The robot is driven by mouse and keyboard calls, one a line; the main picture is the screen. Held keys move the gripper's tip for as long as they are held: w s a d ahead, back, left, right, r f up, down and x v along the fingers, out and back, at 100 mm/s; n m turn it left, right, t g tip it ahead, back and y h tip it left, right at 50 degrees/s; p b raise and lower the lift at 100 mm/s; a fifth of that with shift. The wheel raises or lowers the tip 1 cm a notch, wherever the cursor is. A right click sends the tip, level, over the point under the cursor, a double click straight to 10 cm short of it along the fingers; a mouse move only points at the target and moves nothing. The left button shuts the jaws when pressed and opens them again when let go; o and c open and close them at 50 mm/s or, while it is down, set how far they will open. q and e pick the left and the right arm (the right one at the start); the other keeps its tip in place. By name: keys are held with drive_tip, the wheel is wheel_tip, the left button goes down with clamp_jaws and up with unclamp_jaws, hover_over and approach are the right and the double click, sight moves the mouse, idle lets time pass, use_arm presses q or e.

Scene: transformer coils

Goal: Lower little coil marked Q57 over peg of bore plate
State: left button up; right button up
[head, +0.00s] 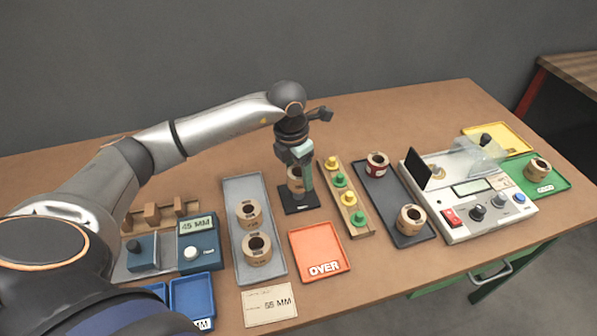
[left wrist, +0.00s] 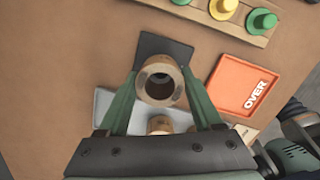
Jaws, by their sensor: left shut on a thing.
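My left gripper (head: 297,172) is shut on a small tan coil (head: 293,186), which it holds upright over the black bore plate (head: 288,207). In the left wrist view, the coil (left wrist: 159,66) sits between the two green fingers (left wrist: 160,80), its dark hole facing the camera. The plate (left wrist: 158,46) shows behind it. The peg is mostly hidden by the coil and a finger, so I cannot tell whether the coil is around it or just above it. The mark on the coil cannot be read. My right gripper is not in view.
Left of the plate, a grey tray (head: 274,268) holds two tan coils (head: 257,249). An orange tray marked OVER (head: 319,252) lies in front. A wooden rack (head: 365,232) with yellow and green pegs stands close to the right, then a dark tray (head: 380,205) with two coils and a tester (head: 462,228).

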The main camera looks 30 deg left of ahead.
sight(298, 184)
use_arm(q)
drive_tip(key=shift+f+b, duration=1.15)
drive_tip(key=shift+f, duration=0.35)
drive_tip(key=shift+f, duration=0.1)
drive_tip(key=shift+f+b, duration=0.3)
drive_tip(key=shift+b, duration=0.05)
drive_tip(key=o, duration=1.5)
drive_tip(key=shift+r+p, duration=0.55)
drive_tip(key=shift+r, duration=0.1)
wheel_tip(298, 184, up, 2)
drive_tip(key=shift+r+p, duration=0.1)
drive_tip(key=shift+p, duration=0.6)
drive_tip(key=shift+r+p, duration=1.95)
drive_tip(key=shift+r, duration=0.8)
